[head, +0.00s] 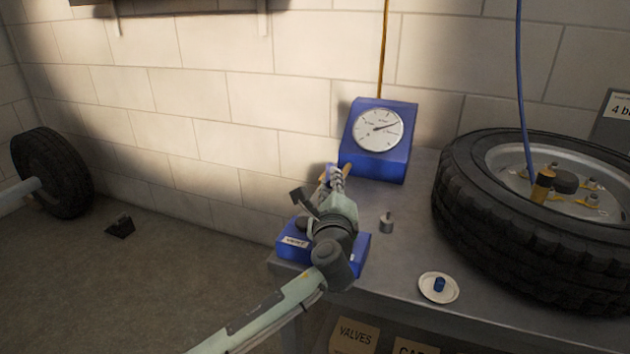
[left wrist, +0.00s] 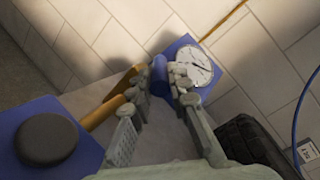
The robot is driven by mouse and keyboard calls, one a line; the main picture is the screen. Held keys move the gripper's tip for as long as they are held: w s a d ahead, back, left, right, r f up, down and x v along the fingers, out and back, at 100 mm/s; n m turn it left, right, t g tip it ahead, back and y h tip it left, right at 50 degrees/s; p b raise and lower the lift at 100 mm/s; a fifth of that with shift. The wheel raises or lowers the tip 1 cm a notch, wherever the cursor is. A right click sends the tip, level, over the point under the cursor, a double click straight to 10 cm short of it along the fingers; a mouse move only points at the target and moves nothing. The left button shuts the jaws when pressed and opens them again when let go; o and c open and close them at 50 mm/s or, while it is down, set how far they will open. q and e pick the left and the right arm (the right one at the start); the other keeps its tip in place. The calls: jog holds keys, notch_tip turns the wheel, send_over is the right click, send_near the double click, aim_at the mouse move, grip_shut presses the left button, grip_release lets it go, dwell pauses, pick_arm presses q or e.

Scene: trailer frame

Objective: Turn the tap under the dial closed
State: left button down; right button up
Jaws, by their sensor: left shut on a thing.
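The dial (head: 378,129) is a white round gauge in a sloping blue housing (head: 392,166) at the back of the bench; it also shows in the left wrist view (left wrist: 195,66). Below it is the tap, mostly hidden by my gripper in the head view. In the left wrist view its blue handle (left wrist: 158,76) stands between my fingers, with a brass-coloured pipe (left wrist: 98,117) and an orange part beside it. My left gripper (left wrist: 160,88) is shut on this handle; in the head view it is just below the dial (head: 334,180). My right gripper is not in view.
A blue box (head: 290,251) with a dark round knob (left wrist: 46,139) sits under my left wrist. A large tyre (head: 465,215) fills the bench's right side.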

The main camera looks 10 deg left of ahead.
pick_arm(q)
jog(key=shift+d+n+y, duration=0.1)
jog(key=shift+n+y, duration=0.3)
jog(key=c, duration=1.4)
grip_release()
jog(key=shift+c, duration=0.2)
jog(key=v, duration=1.2)
jog(key=shift+d+r, duration=0.1)
jog(key=shift+r, duration=0.05)
